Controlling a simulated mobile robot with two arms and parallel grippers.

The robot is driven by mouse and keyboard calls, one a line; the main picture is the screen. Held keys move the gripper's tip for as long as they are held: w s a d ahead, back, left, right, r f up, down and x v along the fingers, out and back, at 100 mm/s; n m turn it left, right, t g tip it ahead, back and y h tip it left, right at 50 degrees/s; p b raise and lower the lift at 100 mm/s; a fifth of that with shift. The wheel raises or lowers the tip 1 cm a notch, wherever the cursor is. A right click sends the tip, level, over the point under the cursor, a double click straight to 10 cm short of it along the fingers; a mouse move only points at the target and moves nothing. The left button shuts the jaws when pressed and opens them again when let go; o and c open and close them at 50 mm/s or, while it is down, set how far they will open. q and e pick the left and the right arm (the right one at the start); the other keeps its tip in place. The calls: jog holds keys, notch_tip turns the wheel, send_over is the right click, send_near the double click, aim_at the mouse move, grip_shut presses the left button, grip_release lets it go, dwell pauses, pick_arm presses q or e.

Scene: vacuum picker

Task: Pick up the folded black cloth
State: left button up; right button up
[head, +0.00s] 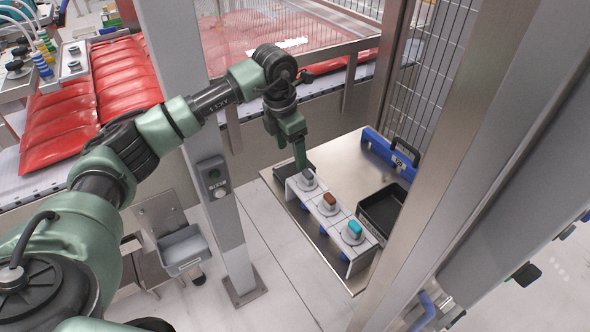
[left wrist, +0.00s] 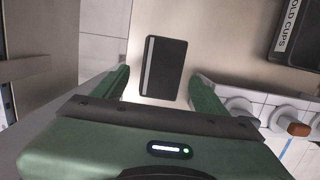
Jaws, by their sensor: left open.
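The folded black cloth (left wrist: 166,70) is a small dark rectangle with a pale stripe along its left edge in the left wrist view. It lies flat on the metal table (left wrist: 215,35). In the head view, a dark edge of the cloth (head: 281,172) shows beside my left gripper, which partly hides it. My left gripper (head: 300,158) points down over the table's far left corner. In the left wrist view its open fingers (left wrist: 160,84) stand on either side of the cloth, apart from it, with nothing between them. My right gripper is not in view.
A white stand (head: 341,229) with several suction cups, grey, brown and teal, stands right beside the cloth. A black tray (head: 368,222) and a blue case (head: 385,150) are farther right. A grey post (head: 180,80) and a conveyor with red bags (head: 125,75) are to the left.

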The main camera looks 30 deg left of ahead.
aim_at(294, 167)
pick_arm(q)
jog(key=f, duration=0.1)
jog(key=f+p, duration=0.1)
jog(key=f, duration=0.1)
jog(key=shift+d+f, duration=0.3)
jog(key=shift+f, duration=0.05)
jog(key=shift+w+f, duration=0.15)
jog(key=shift+f, duration=0.35)
jog(key=c, duration=1.1)
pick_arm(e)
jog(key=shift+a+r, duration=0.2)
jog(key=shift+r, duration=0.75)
pick_arm(q)
jog(key=shift+r, duration=0.1)
